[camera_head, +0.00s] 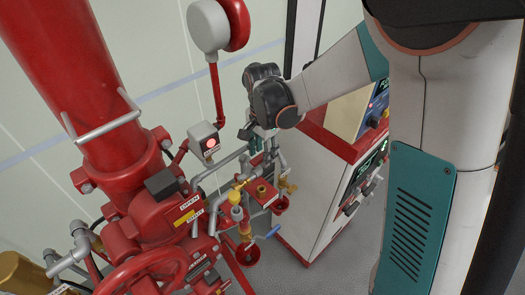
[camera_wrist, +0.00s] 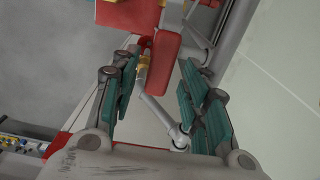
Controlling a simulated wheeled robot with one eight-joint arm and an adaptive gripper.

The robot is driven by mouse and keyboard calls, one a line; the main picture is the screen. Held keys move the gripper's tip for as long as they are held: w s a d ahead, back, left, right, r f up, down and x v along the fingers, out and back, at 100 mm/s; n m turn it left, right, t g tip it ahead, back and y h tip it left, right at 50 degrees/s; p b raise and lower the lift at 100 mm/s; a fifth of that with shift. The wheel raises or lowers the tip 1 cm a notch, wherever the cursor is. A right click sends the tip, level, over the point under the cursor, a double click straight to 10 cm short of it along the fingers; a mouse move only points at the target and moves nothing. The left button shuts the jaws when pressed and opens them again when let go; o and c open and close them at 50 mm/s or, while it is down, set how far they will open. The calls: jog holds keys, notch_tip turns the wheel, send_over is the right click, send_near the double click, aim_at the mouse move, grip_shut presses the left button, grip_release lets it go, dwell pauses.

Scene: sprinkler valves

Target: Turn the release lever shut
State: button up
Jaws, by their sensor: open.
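My gripper (camera_head: 262,138) is open and points down over the small valve pipework to the right of the big red valve. In the wrist view my gripper (camera_wrist: 160,68) has its teal finger pads spread wide. A flat red piece (camera_wrist: 165,62) shows between the fingertips, beside a brass fitting (camera_wrist: 142,72) and a grey pipe (camera_wrist: 155,108). It may be the release lever; I cannot tell for certain, nor how far below the pads it lies. No contact is visible. In the head view the spot under my gripper is partly hidden.
The red main valve (camera_head: 160,220) with its handwheel (camera_head: 150,268) stands at left. A blue-handled valve (camera_head: 270,232) and brass fittings (camera_head: 237,205) are below my gripper. A red and white cabinet (camera_head: 318,190) stands close at right. A red alarm bell (camera_head: 236,25) hangs behind.

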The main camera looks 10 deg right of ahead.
grip_shut()
